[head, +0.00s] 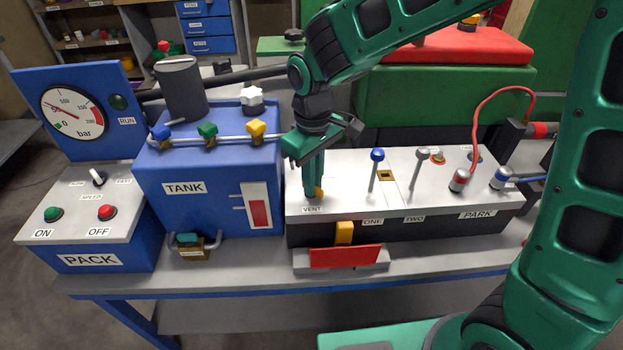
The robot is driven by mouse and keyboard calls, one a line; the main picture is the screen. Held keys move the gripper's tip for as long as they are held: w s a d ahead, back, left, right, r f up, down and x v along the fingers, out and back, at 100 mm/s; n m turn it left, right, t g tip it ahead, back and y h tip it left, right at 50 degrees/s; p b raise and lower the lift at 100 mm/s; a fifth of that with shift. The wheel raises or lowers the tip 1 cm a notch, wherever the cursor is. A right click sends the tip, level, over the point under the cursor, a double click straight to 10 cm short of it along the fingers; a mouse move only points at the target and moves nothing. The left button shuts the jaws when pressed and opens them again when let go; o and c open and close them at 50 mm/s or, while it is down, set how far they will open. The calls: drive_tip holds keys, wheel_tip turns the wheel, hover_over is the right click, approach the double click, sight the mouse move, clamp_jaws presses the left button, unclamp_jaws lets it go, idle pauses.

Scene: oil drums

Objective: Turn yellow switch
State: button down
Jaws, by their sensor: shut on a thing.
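The yellow switch (320,193) sits on the pale top of the control box, just behind the VENT label. My gripper (313,187) reaches straight down from above at the left end of this box. Its green fingers are shut on the yellow switch. Only a small yellow part shows at the right of the fingertips; the rest is hidden, so I cannot tell its exact angle.
Right of my gripper stand a blue-knobbed lever (376,168) and a grey-knobbed lever (420,168). The blue TANK box (180,208) with coloured taps is close on the left. A red plate (345,257) with a yellow block is in front.

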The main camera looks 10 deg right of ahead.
drive_tip(key=m, duration=0.4)
drive_tip(key=shift+w+r+m, duration=0.1)
drive_tip(key=shift+w+m, duration=0.05)
drive_tip(key=shift+m, duration=0.15)
drive_tip(key=shift+a+m, duration=0.2)
drive_tip(key=shift+m, duration=1.8)
drive_tip(key=c, duration=1.9)
unclamp_jaws()
drive_tip(key=shift+c, duration=0.2)
drive_tip(key=shift+o, duration=0.5)
wheel_tip(320, 180, up, 11)
drive_tip(key=shift+f, duration=0.2)
